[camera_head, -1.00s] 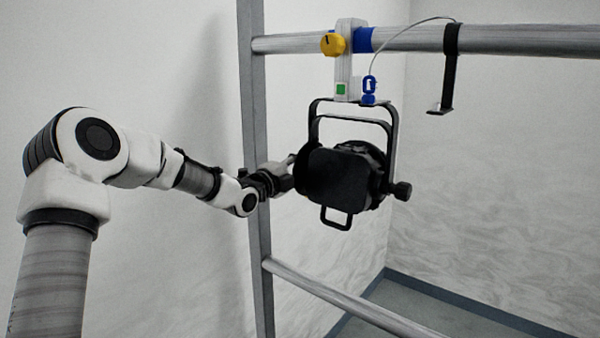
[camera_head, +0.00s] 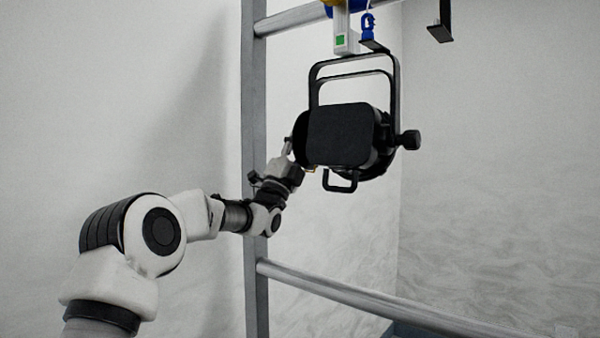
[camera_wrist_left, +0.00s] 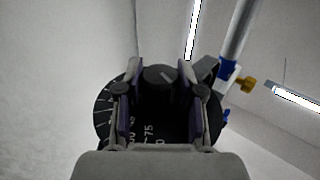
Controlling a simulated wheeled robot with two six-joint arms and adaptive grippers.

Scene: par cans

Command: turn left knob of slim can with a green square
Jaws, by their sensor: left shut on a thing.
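The slim black can (camera_head: 350,135) hangs in its yoke below a clamp that bears a green square (camera_head: 340,40). Its dark left knob shows in the left wrist view (camera_wrist_left: 158,74), with a pale line on its face. Behind it is a black dial (camera_wrist_left: 108,112) with white marks and numbers. My left gripper (camera_head: 289,147) is at the can's left side. In the left wrist view its two fingers are closed on either side of the knob. The knob is mostly hidden in the head view. My right gripper is not in view.
A grey upright post (camera_head: 255,170) stands just behind my left gripper, and a lower rail (camera_head: 350,295) runs below the can. The can's right knob (camera_head: 410,140) sticks out on the far side. Open room lies beneath the can.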

